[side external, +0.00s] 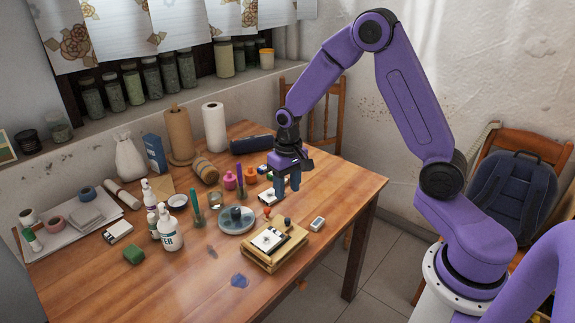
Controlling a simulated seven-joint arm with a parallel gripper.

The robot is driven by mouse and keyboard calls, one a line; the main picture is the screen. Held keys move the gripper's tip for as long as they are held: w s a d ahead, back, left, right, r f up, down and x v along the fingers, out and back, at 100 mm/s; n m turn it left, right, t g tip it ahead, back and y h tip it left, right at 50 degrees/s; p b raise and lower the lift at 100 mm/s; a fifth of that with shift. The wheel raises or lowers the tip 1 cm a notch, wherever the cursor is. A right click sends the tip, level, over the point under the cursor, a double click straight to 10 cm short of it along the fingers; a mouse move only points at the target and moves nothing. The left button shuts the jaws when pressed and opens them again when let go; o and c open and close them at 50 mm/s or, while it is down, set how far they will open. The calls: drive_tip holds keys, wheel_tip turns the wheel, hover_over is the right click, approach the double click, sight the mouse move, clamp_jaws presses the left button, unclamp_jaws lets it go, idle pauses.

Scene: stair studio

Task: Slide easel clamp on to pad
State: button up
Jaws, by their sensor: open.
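My gripper (288,188) hangs over the table with its blue-grey fingers pointing down, open, and nothing shows between them. It is behind and above a wooden block or board (262,264) near the table's front right. A small white pad with a dark mark (268,240) lies on that board. A small dark knob-like piece (288,221) stands at the board's back edge; I cannot tell whether it is the easel clamp. A small white and grey item (317,224) lies on the table to the right of the board. No other piece is clearly recognisable as the clamp.
A round grey dish (236,221) with a dark object stands left of the board. The table's front right corner is clear.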

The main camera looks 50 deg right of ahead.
wheel_tip(320, 180, up, 7)
drive_tip(key=shift+f, duration=0.15)
idle(0.4)
drive_tip(key=s+a+r+n, duration=0.2)
drive_tip(key=s+a+n, duration=0.2)
drive_tip(key=s, duration=0.3)
drive_tip(key=s+a+r+n, duration=0.2)
drive_tip(key=s+a+n, duration=0.15)
drive_tip(key=s, duration=0.45)
drive_tip(key=s+d+r+n, duration=0.1)
drive_tip(key=s+n, duration=0.6)
drive_tip(key=s, duration=0.7)
drive_tip(key=shift+d, duration=0.2)
